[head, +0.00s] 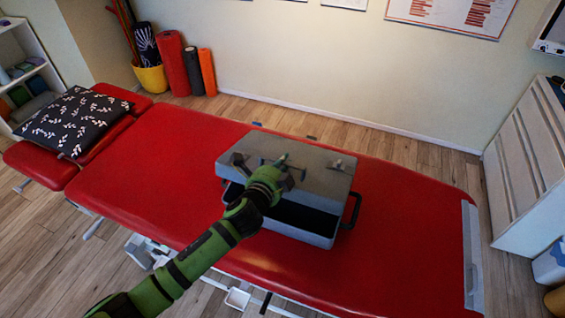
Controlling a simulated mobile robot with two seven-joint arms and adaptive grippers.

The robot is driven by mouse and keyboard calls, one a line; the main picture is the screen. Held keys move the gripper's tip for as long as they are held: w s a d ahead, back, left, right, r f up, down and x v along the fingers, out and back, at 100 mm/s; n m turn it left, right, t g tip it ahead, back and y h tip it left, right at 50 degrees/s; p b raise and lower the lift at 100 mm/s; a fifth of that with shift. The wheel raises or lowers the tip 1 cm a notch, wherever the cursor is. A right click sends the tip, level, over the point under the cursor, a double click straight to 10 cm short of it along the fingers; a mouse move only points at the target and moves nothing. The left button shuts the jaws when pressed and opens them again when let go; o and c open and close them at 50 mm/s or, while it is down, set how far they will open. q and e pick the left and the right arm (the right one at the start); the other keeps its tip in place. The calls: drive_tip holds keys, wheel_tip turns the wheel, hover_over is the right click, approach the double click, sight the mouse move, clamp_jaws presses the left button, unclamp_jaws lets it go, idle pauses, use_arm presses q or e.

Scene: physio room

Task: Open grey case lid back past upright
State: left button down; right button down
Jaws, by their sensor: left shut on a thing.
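The grey case (305,236) sits on the red treatment table. Its lid (318,178) is partly raised, and a dark gap shows between the lid's near edge and the case body. My left gripper (272,167) reaches in from the lower left and is shut on the lid near its front edge. The gripper and wrist hide the exact grip point and part of the case's left front. My right gripper is out of view.
The red table (160,170) is clear on both sides of the case. A black handle (352,211) sticks out at the case's right end. A patterned pillow (72,120) lies at the table's left end.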

use_arm(q)
drive_tip(key=shift+r, duration=0.3)
idle(0.5)
drive_tip(key=c, duration=1.3)
unclamp_jaws()
drive_tip(key=shift+f, duration=0.1)
drive_tip(key=shift+s, duration=0.1)
drive_tip(key=v, duration=1.2)
drive_tip(key=shift+d, duration=0.1)
